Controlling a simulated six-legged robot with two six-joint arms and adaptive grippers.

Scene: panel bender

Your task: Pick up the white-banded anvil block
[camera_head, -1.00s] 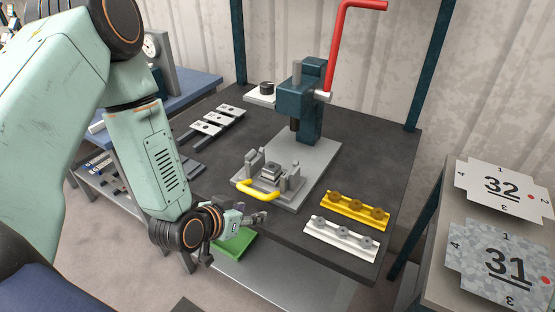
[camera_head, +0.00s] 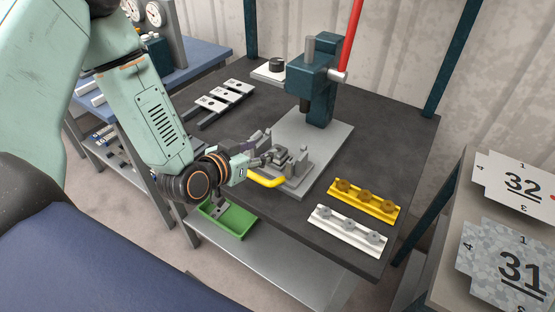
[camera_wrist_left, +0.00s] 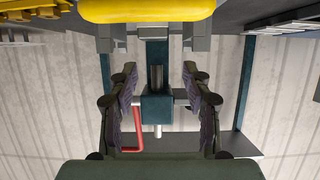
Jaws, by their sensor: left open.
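My left gripper (camera_head: 262,158) is open at the near left side of the grey fixture (camera_head: 303,176) on the table, close to a small stepped grey block (camera_head: 281,153) in it. I cannot tell whether it touches the block. No white band can be made out on this block. In the left wrist view, the two dark fingers (camera_wrist_left: 164,100) stand apart with nothing clearly between them. The fixture's yellow handle (camera_head: 267,180) lies just below the gripper and shows at the top of the left wrist view (camera_wrist_left: 147,10). My right gripper is not in view.
A teal press (camera_head: 318,85) with a red lever (camera_head: 352,35) stands behind the fixture. A yellow rail (camera_head: 364,201) and a white rail (camera_head: 347,231) with round parts lie to the right. A green tray (camera_head: 228,221) sits below the near edge. Number cards (camera_head: 520,188) lie far right.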

